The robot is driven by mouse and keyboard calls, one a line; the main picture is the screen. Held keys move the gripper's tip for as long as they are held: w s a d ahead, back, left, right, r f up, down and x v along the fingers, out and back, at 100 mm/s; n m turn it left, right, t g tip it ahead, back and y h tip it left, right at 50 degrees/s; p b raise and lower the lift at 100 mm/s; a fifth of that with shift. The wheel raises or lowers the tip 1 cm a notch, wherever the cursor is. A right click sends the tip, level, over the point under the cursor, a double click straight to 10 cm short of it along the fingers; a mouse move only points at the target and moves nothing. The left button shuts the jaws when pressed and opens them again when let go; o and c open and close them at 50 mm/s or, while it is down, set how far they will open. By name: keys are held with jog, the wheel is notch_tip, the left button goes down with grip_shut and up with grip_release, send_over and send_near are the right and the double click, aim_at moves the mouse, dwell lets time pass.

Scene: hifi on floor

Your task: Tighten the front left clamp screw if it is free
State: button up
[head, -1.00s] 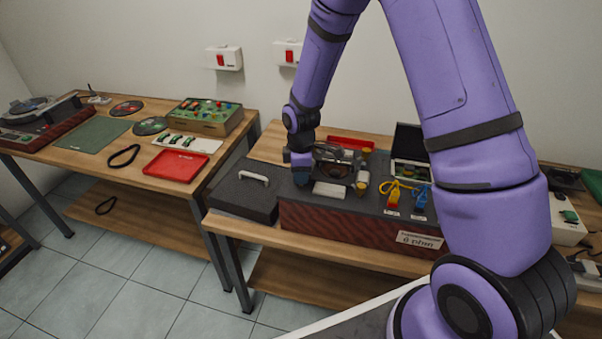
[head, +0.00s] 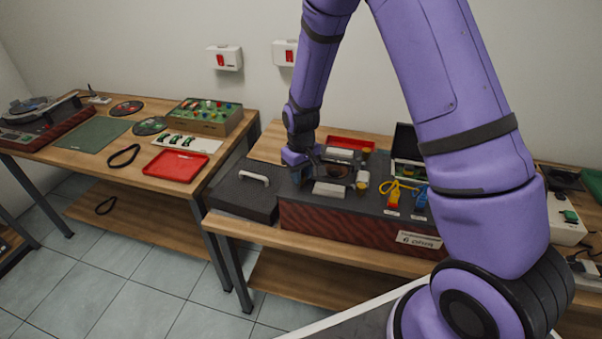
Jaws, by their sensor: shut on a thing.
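The clamp device (head: 340,172) stands on top of a dark grey box with a reddish-brown front (head: 340,222). A pale plate (head: 331,189) lies at its front. A pale yellow knob (head: 362,181) shows at its front right. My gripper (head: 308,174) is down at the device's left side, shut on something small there. It sits where the front left clamp screw would be; the screw itself is hidden by my gripper and too small to make out.
Yellow (head: 394,199) and blue (head: 421,197) cabled plugs lie to the right. A red tray (head: 351,144) and an open-lidded case (head: 408,145) stand behind.

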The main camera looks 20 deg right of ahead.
jog(key=m, duration=0.6)
jog(key=shift+m, duration=0.3)
dwell(0.4)
jog(key=o, duration=0.9)
jog(key=shift+r, duration=0.1)
notch_tip(320, 180, up, 11)
jog(key=shift+f, duration=0.15)
